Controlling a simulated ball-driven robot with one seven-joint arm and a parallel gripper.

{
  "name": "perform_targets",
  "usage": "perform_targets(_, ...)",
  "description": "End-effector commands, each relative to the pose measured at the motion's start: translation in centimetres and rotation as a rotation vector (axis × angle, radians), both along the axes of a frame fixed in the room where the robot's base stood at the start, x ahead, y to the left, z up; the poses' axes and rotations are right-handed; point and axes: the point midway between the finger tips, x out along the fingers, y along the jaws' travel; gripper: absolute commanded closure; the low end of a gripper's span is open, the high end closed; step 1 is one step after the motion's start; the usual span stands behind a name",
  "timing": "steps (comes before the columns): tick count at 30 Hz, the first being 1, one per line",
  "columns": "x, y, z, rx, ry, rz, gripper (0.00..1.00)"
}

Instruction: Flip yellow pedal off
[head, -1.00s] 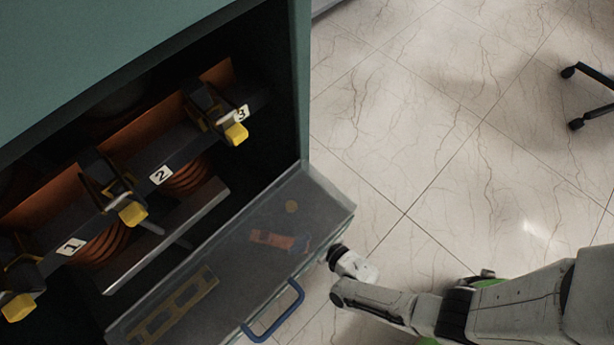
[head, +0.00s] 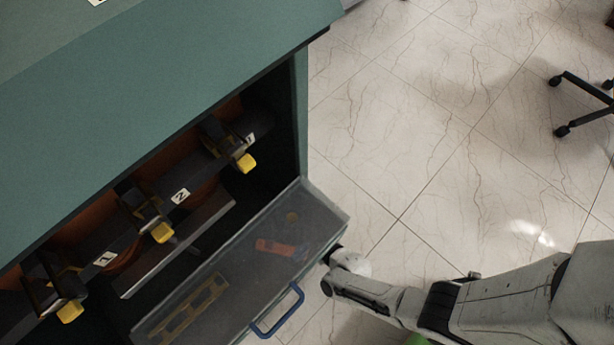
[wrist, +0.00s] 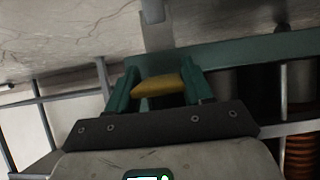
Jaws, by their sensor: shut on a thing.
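In the wrist view a yellow pedal (wrist: 158,86) sits between the two green fingers of my gripper (wrist: 157,88). The fingers are shut on it, one at each side. Behind it runs a green edge, and a grey upright bar stands above it. In the head view my arm reaches in from the right. Its end passes beside and below the lowered clear panel, so my gripper and the held pedal are hidden there.
The green cabinet (head: 150,95) is open. Inside are yellow-tipped clamps (head: 246,163) by plates numbered 1, 2 and another. The clear panel with a blue handle (head: 278,312) juts out beside my arm. A chair base (head: 585,105) stands at right; tiled floor between is clear.

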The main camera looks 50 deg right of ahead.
Motion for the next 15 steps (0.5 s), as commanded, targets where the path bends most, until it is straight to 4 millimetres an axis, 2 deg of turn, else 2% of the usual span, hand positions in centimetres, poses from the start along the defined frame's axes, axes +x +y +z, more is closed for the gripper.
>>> perform_targets(2,-0.19,0.02,-0.06,-0.001,0.003,0.002,1.0)
perform_targets(3,-0.19,0.02,-0.06,0.0,0.003,0.001,0.47)
perform_targets(9,-0.11,0.01,-0.04,0.0,0.002,0.001,0.28)
perform_targets(15,-0.06,0.01,-0.02,0.0,0.001,0.0,0.28)
